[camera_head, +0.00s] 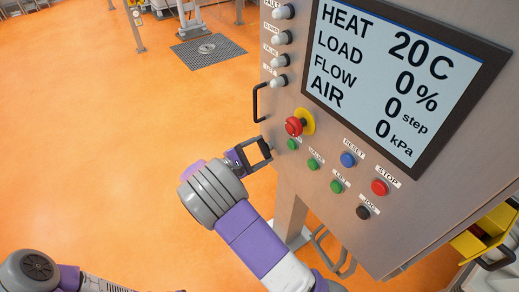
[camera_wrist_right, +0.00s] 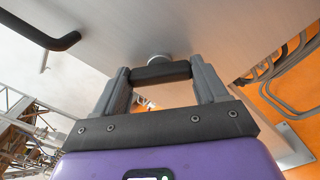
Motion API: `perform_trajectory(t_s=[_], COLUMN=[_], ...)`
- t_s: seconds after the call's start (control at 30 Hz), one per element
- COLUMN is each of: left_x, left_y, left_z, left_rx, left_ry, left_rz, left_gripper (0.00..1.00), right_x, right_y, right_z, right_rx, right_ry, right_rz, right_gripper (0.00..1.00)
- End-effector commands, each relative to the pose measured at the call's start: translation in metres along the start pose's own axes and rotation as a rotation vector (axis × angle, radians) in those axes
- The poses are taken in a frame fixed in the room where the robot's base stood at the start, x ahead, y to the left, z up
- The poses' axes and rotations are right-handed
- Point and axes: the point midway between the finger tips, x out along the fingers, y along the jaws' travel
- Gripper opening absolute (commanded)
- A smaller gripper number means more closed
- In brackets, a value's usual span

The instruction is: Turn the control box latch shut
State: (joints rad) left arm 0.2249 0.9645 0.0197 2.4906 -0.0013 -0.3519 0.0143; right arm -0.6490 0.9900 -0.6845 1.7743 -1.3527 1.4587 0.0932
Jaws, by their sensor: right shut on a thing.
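The control box (camera_head: 300,185) stands at the right in the head view, with its screen and buttons facing me. My right gripper (camera_head: 260,153) is at the box's lower left edge, below a black bar handle (camera_head: 258,103). In the right wrist view my right gripper (camera_wrist_right: 160,78) has a finger at each end of the short black latch (camera_wrist_right: 162,72) and is shut on it. The latch lies crosswise between the fingers, with a round silver base (camera_wrist_right: 157,59) behind it on the metal panel. In the head view the latch is hard to make out. My left gripper is out of view.
A red emergency button (camera_head: 294,126) on a yellow plate and several coloured buttons sit close to the right gripper. Grey bent bars (camera_wrist_right: 285,65) show at the right of the wrist view. The orange floor (camera_head: 110,150) left of the box is open.

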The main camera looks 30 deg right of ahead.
Motion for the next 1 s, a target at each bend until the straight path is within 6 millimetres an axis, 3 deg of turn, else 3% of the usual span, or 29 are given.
perform_trajectory(t_s=[0.5, 1.0], left_x=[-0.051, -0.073], left_y=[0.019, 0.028], left_z=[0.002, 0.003], left_rx=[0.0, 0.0], left_ry=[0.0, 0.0], left_rz=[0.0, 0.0], left_gripper=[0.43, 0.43], right_x=[0.0, 0.0], right_y=[0.002, 0.001], right_z=[0.003, 0.001], right_rx=[-0.397, -0.676], right_ry=[0.0, 0.0], right_rz=[-0.002, -0.001], right_gripper=[0.42, 0.42])
